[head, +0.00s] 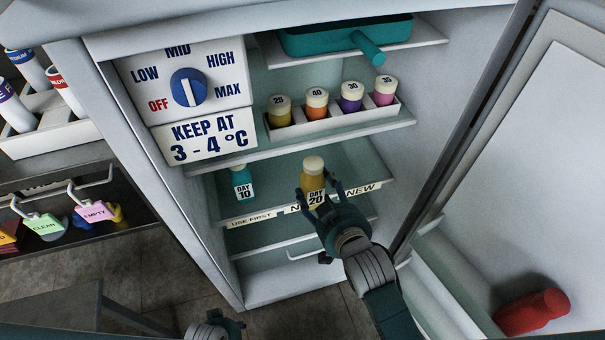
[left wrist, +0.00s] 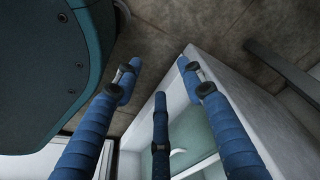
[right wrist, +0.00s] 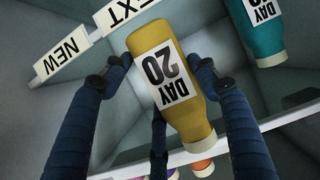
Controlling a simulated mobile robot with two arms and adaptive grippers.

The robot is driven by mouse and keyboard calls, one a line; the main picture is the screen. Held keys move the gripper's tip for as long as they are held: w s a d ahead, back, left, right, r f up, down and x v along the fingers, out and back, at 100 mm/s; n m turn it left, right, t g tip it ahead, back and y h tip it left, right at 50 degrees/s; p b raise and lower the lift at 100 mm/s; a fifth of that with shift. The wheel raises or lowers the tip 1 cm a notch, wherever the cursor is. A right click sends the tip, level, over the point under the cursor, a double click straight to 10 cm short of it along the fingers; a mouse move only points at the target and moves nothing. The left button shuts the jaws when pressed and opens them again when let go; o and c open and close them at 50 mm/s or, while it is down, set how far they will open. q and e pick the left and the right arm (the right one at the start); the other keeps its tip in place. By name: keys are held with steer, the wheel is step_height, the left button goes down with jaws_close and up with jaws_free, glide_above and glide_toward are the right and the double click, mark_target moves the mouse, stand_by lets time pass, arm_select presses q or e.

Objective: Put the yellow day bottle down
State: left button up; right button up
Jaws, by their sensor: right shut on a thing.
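The yellow day bottle (head: 313,184), marked DAY 20 with a cream cap, is in my right gripper (head: 319,193). It is roughly upright at the front of the fridge's middle shelf (head: 272,203), over the label strip. I cannot tell whether its base touches the shelf. In the right wrist view the yellow bottle (right wrist: 168,85) sits between the blue fingers. A teal DAY 10 bottle (head: 243,184) stands on the same shelf to the left, behind the USE FIRST label. My left gripper (left wrist: 158,75) is open and empty, low outside the fridge.
The NEW label (head: 361,189) is on the shelf edge to the right of the yellow bottle. Above is a rack (head: 340,124) of several numbered bottles. The open door (head: 540,150) is at right, with a red bottle (head: 532,312) low there. The shelf has free room between and behind the bottles.

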steer(key=x, duration=0.3)
steer(key=b+x, duration=0.1)
steer(key=x, duration=0.2)
steer(key=b+x, duration=0.1)
steer(key=x, duration=0.2)
steer(key=shift+w+a+r, duration=0.2)
steer(key=shift+w+r, duration=0.05)
steer(key=shift+w, duration=0.2)
arm_select(q)
steer(key=w+r, duration=0.3)
steer(key=r, duration=0.4)
steer(key=shift+r, duration=0.2)
arm_select(e)
steer(key=shift+f, duration=0.15)
arm_select(q)
steer(key=shift+w+t, duration=0.1)
steer(key=shift+t, duration=0.2)
steer(key=shift+r, duration=0.1)
arm_select(e)
steer(key=o, duration=1.4)
steer(key=shift+f, duration=0.2)
